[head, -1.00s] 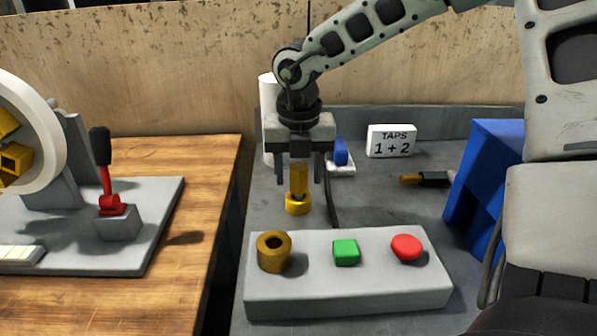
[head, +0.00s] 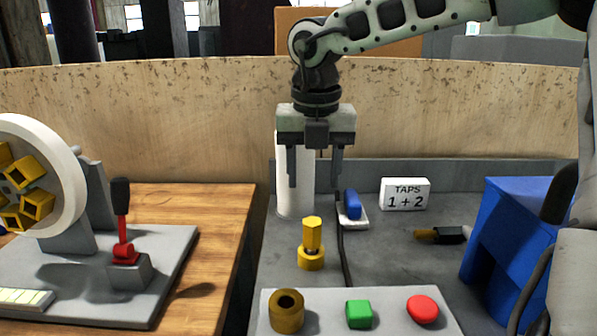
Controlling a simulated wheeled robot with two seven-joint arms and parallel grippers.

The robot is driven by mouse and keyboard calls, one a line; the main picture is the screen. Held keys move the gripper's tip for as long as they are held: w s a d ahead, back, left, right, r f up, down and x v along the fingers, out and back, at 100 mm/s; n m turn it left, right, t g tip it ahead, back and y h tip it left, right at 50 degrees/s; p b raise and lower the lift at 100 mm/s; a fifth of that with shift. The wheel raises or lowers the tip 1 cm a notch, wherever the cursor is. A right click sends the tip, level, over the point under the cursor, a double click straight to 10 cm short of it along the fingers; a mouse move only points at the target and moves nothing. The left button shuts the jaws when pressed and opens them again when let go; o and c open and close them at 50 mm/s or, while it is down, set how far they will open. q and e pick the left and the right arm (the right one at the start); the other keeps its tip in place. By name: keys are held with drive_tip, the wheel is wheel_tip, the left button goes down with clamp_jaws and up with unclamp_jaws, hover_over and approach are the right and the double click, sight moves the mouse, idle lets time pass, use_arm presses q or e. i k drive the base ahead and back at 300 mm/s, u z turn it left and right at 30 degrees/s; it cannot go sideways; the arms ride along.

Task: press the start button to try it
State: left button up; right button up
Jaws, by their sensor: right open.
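The control box (head: 390,314) sits at the lower middle of the head view, its front cut off by the frame edge. On its top are a brass ring-shaped socket (head: 287,311), a green square button (head: 358,313) and a red round button (head: 422,309). The buttons bear no readable label. A brass hex-headed piece (head: 312,240) stands upright on the grey bench behind the box. My right gripper (head: 316,181) points down, open and empty, above and behind the brass piece and apart from it. My left gripper is not in view.
A white cylinder (head: 294,200) stands behind the gripper. A wheel machine with a red lever (head: 123,235) stands left.

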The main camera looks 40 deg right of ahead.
sight(359, 313)
drive_tip(key=k, duration=1.5)
